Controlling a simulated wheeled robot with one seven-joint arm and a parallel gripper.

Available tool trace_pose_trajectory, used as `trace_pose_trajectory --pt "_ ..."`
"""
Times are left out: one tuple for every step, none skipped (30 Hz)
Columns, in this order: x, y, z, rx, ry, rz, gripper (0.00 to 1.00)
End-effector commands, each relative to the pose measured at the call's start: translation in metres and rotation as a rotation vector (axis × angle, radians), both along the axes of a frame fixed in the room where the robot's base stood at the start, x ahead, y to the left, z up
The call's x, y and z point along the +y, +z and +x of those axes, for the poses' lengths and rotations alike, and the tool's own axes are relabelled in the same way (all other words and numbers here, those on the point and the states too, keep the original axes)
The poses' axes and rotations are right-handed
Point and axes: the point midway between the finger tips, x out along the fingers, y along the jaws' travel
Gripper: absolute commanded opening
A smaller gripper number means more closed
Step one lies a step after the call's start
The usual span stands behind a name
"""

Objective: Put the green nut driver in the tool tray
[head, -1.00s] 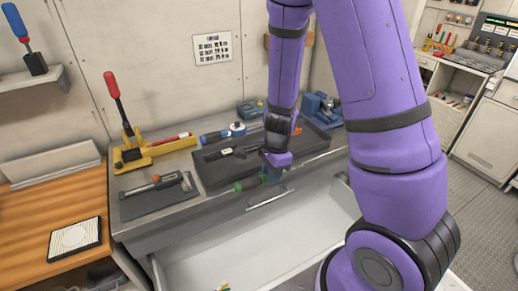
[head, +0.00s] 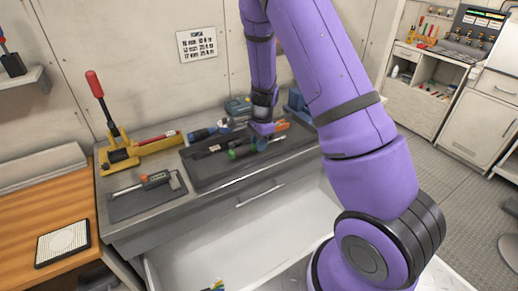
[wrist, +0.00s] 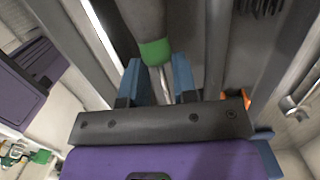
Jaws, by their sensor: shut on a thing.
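The green nut driver (head: 241,153) is over the dark tool tray (head: 212,181) on the bench, its green end pointing left. My gripper (head: 262,139) is shut on it from above. In the wrist view its green collar (wrist: 155,52) and thin metal shaft (wrist: 164,88) show, with the shaft between the blue fingertips of my gripper (wrist: 157,82). I cannot tell whether the driver touches the tray floor. My gripper hides its far end in the head view.
A black tool (head: 206,151) lies in the tray, left of the driver. A blue-handled tool (head: 203,133) lies behind it. A grey mat (head: 122,207) with a tool is at left, near a yellow red-levered device (head: 118,153). An open drawer (head: 225,248) is below the bench.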

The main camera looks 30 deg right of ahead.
Motion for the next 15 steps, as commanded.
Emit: trace_pose_trajectory --pt "0.000 -0.009 -0.001 0.004 -0.003 0.000 0.01" --pt "0.000 -0.014 -0.002 0.005 -0.002 0.001 0.01" --pt "0.000 -0.019 -0.001 0.004 -0.002 0.001 0.01" --pt "0.000 -0.022 -0.001 0.003 -0.003 0.000 0.01" --pt "0.000 -0.025 -0.001 0.002 -0.003 0.000 0.01" --pt "0.000 -0.026 -0.001 0.001 -0.002 0.000 0.01" --pt "0.000 -0.027 -0.001 0.001 -0.002 0.000 0.01" --pt "0.000 -0.027 -0.001 0.001 -0.001 0.000 0.01" --pt "0.000 -0.026 -0.001 0.000 -0.001 0.000 0.01" --pt "0.000 -0.026 -0.001 0.000 -0.001 0.000 0.01" --pt "0.000 -0.026 -0.001 0.000 -0.001 0.000 0.01" --pt "0.000 -0.026 -0.001 0.000 -0.001 0.000 0.01" --pt "0.000 -0.026 -0.001 0.001 -0.001 0.000 0.01" --pt "0.000 -0.027 -0.001 0.001 -0.001 0.000 0.01" --pt "0.000 -0.028 -0.001 0.001 -0.001 0.000 0.01"
